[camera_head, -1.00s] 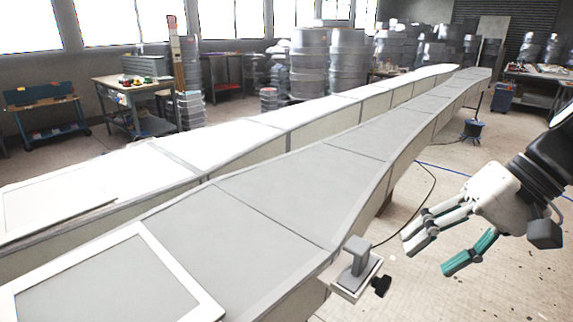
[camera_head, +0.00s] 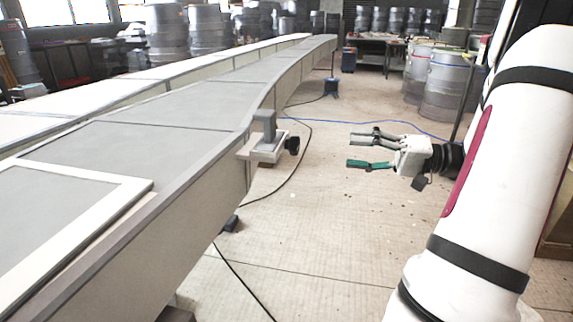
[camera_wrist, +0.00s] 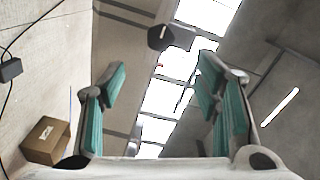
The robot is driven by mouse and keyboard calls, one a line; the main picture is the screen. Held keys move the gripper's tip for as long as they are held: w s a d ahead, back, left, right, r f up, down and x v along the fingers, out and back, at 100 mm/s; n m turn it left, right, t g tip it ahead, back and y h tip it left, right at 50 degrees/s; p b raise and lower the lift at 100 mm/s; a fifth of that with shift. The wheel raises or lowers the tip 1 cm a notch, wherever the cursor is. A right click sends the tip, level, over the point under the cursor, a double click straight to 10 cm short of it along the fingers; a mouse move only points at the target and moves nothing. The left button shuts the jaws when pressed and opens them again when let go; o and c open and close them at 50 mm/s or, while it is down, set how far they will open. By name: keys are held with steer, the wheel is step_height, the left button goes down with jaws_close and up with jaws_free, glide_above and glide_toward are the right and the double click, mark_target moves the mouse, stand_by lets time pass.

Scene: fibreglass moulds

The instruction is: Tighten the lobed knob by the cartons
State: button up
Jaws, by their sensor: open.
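The black lobed knob (camera_head: 292,145) sticks out to the right from a small bracket with a grey upright block (camera_head: 264,128), on the side of the near long grey mould (camera_head: 190,105). My gripper (camera_head: 353,149) is open and empty, to the right of the knob and apart from it, its fingers pointing left. In the wrist view my open gripper (camera_wrist: 161,72) has teal pads on both sides. A dark lobed shape (camera_wrist: 171,37), probably the knob, shows beyond the fingertips, near the top centre. A brown carton (camera_wrist: 45,138) lies at lower left in that view.
A black cable (camera_head: 300,165) and a blue line (camera_head: 400,122) run over the floor. The floor between mould and arm is otherwise mostly clear. Metal drums (camera_head: 446,85) stand at the back right.

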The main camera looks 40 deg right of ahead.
mark_target(299, 145)
steer(key=b+x, duration=0.2)
steer(key=x, duration=1.1)
steer(key=shift+w+a+b, duration=0.25)
steer(key=shift+b, duration=0.05)
steer(key=c, duration=1.1)
